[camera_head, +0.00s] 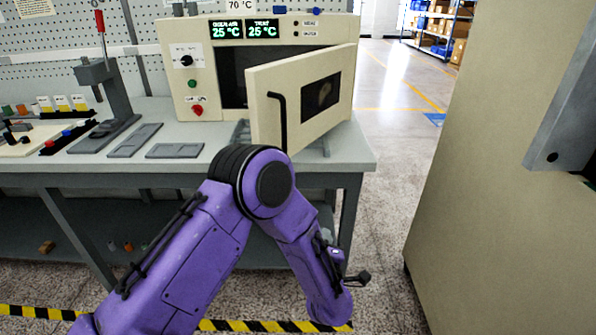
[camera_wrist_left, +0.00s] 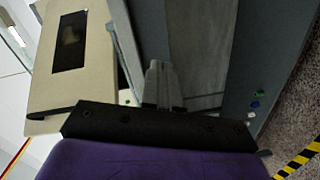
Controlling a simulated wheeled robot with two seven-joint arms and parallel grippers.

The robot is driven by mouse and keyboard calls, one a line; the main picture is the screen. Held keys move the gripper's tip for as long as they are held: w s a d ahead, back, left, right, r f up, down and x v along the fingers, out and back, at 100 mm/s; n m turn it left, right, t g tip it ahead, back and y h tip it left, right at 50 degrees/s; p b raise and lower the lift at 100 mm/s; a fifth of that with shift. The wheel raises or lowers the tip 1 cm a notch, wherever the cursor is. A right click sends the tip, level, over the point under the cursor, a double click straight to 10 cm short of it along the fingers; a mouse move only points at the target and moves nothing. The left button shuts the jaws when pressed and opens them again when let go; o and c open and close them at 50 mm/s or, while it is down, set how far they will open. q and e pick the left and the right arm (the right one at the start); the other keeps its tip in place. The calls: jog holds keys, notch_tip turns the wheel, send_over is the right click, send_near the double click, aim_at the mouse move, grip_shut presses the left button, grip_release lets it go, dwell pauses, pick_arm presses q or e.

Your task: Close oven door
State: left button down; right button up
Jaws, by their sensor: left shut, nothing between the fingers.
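The cream oven (camera_head: 203,85) stands on the bench, with its door (camera_head: 268,88) swung partly open, the free edge and black handle (camera_head: 283,122) toward me. A dark gap shows at the left between door and oven. The door, with its dark window, also fills the upper left of the left wrist view (camera_wrist_left: 95,80). My purple left arm bends in front of the bench, its wrist low at the bench's right front. My left gripper (camera_wrist_left: 155,68) is shut and empty, apart from the door to its left. Its fingertips are not clear in the head view. My right gripper is not in view.
The grey bench (camera_head: 358,150) ends right of the oven. A press with a red handle (camera_head: 98,85) and flat grey plates (camera_head: 175,151) stand left. A large beige panel (camera_head: 480,190) fills the right. Open floor (camera_head: 395,110) lies between.

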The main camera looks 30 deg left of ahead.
aim_at(286, 138)
pick_arm(q)
jog(key=w+d+r+n+y+b, duration=0.2)
jog(key=w+r+n+y+b, duration=0.3)
jog(key=r+n, duration=0.5)
jog(key=s+r+n+g+y+b, duration=0.45)
jog(key=r+n+g, duration=0.7)
jog(key=n, duration=0.95)
jog(key=shift+t, duration=0.65)
jog(key=x, duration=0.4)
jog(key=r+x, duration=0.1)
jog(key=x, duration=0.3)
jog(key=r+x, duration=0.1)
jog(key=x, duration=0.3)
jog(key=shift+s+a+p, duration=0.3)
jog(key=shift+s, duration=0.05)
jog(key=shift+w+a, duration=0.1)
jog(key=shift+a, duration=0.25)
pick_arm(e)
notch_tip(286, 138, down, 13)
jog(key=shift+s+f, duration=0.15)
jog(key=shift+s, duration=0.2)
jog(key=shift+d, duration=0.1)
